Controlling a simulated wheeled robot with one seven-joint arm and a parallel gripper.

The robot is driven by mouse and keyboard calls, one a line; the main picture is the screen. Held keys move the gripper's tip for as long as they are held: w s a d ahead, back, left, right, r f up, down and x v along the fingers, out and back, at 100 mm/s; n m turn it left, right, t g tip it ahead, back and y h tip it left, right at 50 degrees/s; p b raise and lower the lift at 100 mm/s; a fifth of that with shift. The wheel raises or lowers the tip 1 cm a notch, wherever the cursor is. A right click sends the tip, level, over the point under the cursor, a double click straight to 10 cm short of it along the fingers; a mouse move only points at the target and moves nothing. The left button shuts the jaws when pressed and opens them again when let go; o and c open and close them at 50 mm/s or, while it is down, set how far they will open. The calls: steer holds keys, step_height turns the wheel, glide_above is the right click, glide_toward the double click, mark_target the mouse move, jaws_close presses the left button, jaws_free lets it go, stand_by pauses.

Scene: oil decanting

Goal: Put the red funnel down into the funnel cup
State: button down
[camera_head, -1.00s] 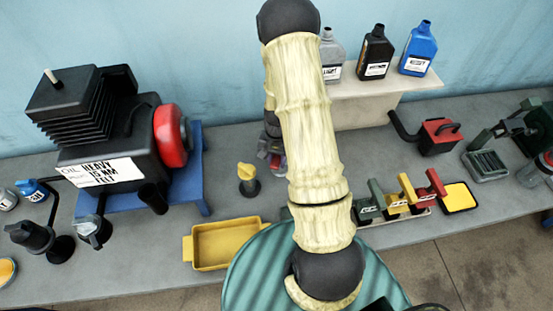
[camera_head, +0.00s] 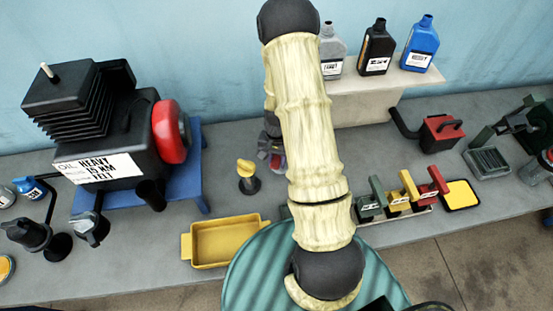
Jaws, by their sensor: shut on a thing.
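My arm (camera_head: 310,120) stands across the middle of the view and hides much of what is behind it. Past its left edge shows a small part of my gripper (camera_head: 268,150), low over the bench. A bit of red (camera_head: 279,161) shows at the gripper, which is shut on it; it appears to be the red funnel, mostly hidden. I cannot tell its tilt or height. A black stand with a yellow top (camera_head: 247,177) is just left of the gripper. I cannot make out the funnel cup for certain; it may be behind my arm.
A black engine (camera_head: 95,130) on a blue stand fills the left. A yellow tray (camera_head: 228,243) lies at the bench front. Oil bottles (camera_head: 376,48) stand on a raised shelf. Green, yellow and red handled items (camera_head: 402,195) and a red can (camera_head: 440,133) are at right.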

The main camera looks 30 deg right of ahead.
steer(key=shift+f, duration=0.25)
steer(key=c, duration=1.1)
jaws_free()
steer(key=shift+o, duration=0.2)
step_height(320, 180, up, 17)
steer(key=w+b, duration=0.1)
steer(key=b, duration=0.2)
steer(key=shift+d+r, duration=0.2)
steer(key=shift+d, duration=0.25)
steer(key=shift+w, duration=0.1)
steer(key=s+a+r+n+t, duration=0.2)
steer(key=s+a+n+t, duration=0.1)
steer(key=s+a+n, duration=0.5)
steer(key=s+a, duration=0.2)
steer(key=shift+s+a+r+h, duration=0.25)
steer(key=shift+s+r+h, duration=0.05)
steer(key=shift+s, duration=0.1)
